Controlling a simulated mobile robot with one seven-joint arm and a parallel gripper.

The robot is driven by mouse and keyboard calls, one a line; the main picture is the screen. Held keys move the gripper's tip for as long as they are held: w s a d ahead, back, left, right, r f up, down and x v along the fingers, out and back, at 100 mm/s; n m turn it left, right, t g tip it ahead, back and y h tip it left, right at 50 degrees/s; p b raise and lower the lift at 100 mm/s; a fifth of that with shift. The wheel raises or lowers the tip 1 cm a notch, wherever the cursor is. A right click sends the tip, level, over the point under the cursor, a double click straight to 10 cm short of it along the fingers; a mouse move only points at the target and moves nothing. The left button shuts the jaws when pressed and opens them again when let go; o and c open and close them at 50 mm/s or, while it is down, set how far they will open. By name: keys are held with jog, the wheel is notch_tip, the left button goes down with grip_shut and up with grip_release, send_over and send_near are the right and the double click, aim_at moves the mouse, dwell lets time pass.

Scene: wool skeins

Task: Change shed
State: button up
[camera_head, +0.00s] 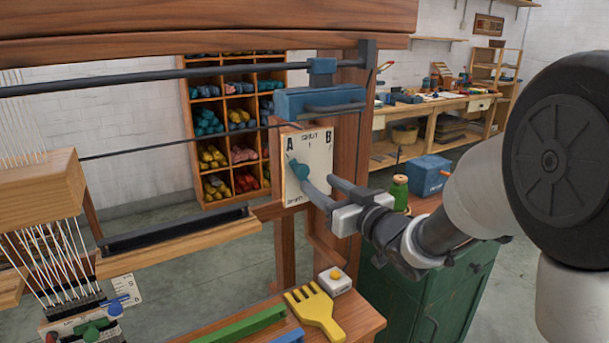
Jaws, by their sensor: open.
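A pale plate (317,155) marked A, SHUT and B is fixed to the loom's wooden upright. The knob does not appear to be between the fingers. White warp threads (62,255) run through a wooden block (45,187) at the left.
A green cabinet (425,300) stands under my arm. Shelves of wool skeins (232,125) stand behind. Dark rods (150,78) cross the loom.

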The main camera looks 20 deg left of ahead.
aim_at(305, 173)
jog(key=x, duration=0.9)
jog(key=shift+w+b, duration=0.15)
jog(key=shift+b, duration=0.25)
